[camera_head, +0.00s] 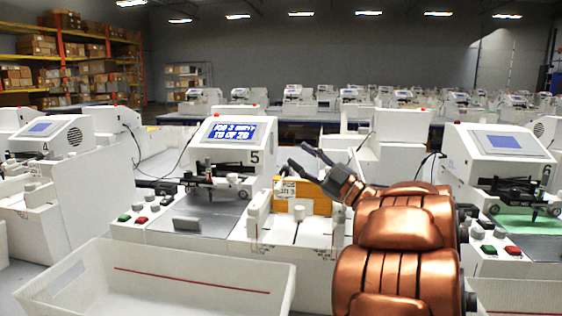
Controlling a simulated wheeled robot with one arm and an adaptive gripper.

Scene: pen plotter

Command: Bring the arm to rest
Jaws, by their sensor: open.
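My gripper (308,158) is at the end of my copper-coloured arm, its two dark fingers spread and pointing up and left. It is open with nothing between the fingers. It appears in front of the space right of plotter 5 (222,150), above a white holder (262,226). An orange-yellow block (318,200) with a white printed label stands in that holder.
A white bin (150,284) with a red line inside stands at the front left. Plotter 4 (45,136) is on the left and plotter 6 (495,150) on the right, with green material on its bed (530,222). More machines and shelves of boxes stand behind.

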